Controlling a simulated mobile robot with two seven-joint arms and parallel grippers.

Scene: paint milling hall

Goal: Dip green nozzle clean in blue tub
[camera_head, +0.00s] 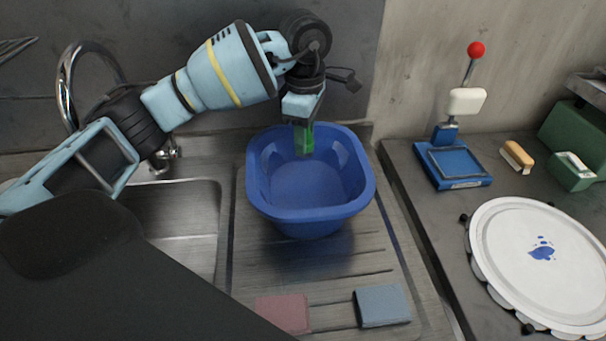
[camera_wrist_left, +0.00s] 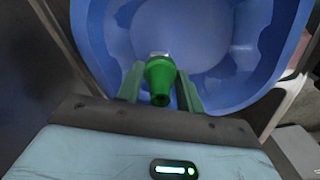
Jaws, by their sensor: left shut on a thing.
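The blue tub (camera_head: 310,209) stands on the ribbed drainboard right of the sink. It fills much of the left wrist view (camera_wrist_left: 95,30), and its inside looks blue. My left gripper (camera_head: 303,128) points down over the back part of the tub. It is shut on the green nozzle (camera_wrist_left: 160,80), which shows between its two green fingers in the left wrist view. The nozzle has a pale metal tip on the side toward the tub. In the head view I cannot tell the nozzle from the fingers, nor whether its tip touches anything in the tub. My right gripper is out of view.
A steel sink (camera_head: 180,215) and curved tap (camera_head: 68,85) lie left of the tub. A pink cloth (camera_head: 283,313) and a grey-blue cloth (camera_head: 383,305) lie in front. On the right counter are a blue stand (camera_head: 455,167), a brush (camera_head: 516,156) and a white round lid (camera_head: 545,265).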

